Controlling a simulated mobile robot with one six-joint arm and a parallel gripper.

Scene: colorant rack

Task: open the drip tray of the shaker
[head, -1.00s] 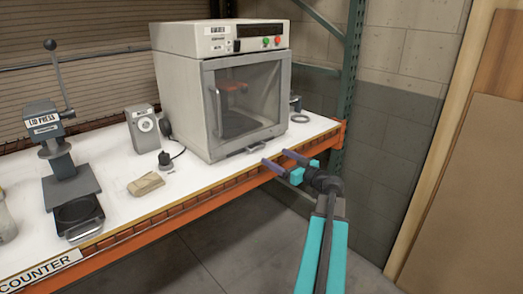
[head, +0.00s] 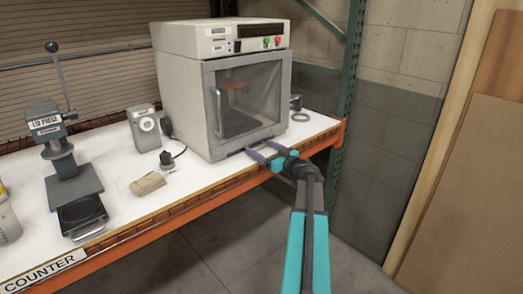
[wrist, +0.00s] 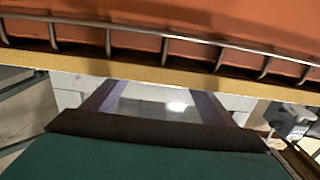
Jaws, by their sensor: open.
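The shaker (head: 182,85) is a pale grey cabinet with a clear front door, a vertical door handle (head: 218,105) and a control panel on top. It stands at the right end of the white counter. Its drip tray is low at the front, under the door; it appears closed, though the fingers largely hide its small grey handle. My gripper (head: 262,150) is open, with its two purple fingers reaching over the counter's front edge to this handle. Whether they touch it I cannot tell. In the wrist view the fingers (wrist: 158,98) are apart; the handle is not clear there.
A lid press (head: 72,185), a tan folded pad (head: 148,183) and a small grey device (head: 144,128) stand to the left. The floor in front is clear.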

